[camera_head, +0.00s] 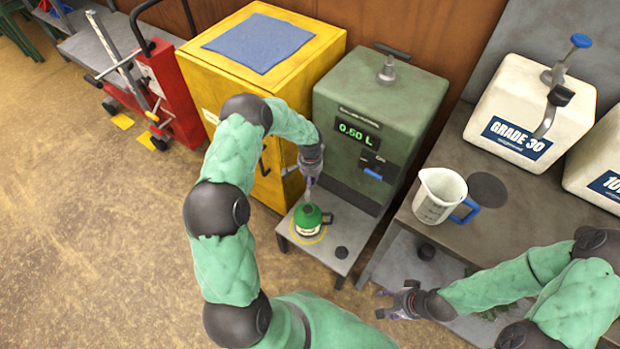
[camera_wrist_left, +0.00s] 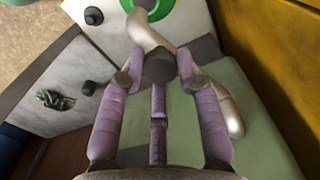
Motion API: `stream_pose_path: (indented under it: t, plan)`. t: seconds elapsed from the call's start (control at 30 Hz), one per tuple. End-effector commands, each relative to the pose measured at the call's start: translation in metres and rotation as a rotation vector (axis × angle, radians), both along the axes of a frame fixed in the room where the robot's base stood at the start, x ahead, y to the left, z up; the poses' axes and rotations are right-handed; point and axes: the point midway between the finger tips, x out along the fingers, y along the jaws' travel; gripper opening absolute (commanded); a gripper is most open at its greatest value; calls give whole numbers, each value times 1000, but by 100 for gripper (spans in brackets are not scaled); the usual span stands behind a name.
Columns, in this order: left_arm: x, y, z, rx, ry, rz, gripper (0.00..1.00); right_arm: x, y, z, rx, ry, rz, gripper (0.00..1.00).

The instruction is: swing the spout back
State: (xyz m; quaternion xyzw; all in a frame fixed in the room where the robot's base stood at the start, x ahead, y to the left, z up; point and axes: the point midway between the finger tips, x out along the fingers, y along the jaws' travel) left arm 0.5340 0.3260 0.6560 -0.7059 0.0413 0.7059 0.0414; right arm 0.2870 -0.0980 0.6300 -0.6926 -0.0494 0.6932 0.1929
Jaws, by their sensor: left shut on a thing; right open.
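The green dispenser (camera_head: 375,100) has a lit litre display and a blue lever (camera_head: 373,174). Its pale metal spout (camera_wrist_left: 148,33) curves through the left wrist view, its end over the green can (camera_wrist_left: 155,8). My left gripper (camera_head: 312,172) is shut on the spout's dark grip (camera_wrist_left: 160,66), which sits between its purple fingers. The small green can (camera_head: 309,218) stands upright below the gripper, inside a yellow ring on the low grey shelf (camera_head: 325,256). My right gripper (camera_head: 397,302) is open and empty, low at the front right.
A yellow cabinet (camera_head: 265,85) stands left of the dispenser. On the right bench are a measuring jug (camera_head: 439,197) and a white Grade 30 container (camera_head: 530,110). Open floor lies at left.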

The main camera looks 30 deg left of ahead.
Motion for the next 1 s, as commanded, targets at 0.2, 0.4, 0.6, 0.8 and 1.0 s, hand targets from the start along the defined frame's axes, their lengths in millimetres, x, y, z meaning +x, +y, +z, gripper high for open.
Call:
stream_pose_path:
  t: [0.2, 0.4, 0.6, 0.8, 1.0]
  plan:
    - [3, -8, -1, 0, 0, 57, 0, 0, 0, -6, 0, 0, 0, 56]
    - [10, -25, -2, 0, -1, 184, 0, 0, 0, -16, 0, 0, 0, 56]
    - [23, -46, -3, 0, -2, 366, 0, 0, 0, -29, 0, 0, 0, 56]
    - [40, -65, -3, -1, 0, 555, 0, 0, 0, -41, 0, 0, 0, 56]
    - [55, -77, -2, -1, 0, 720, 0, 0, 0, -49, 0, 0, 0, 56]
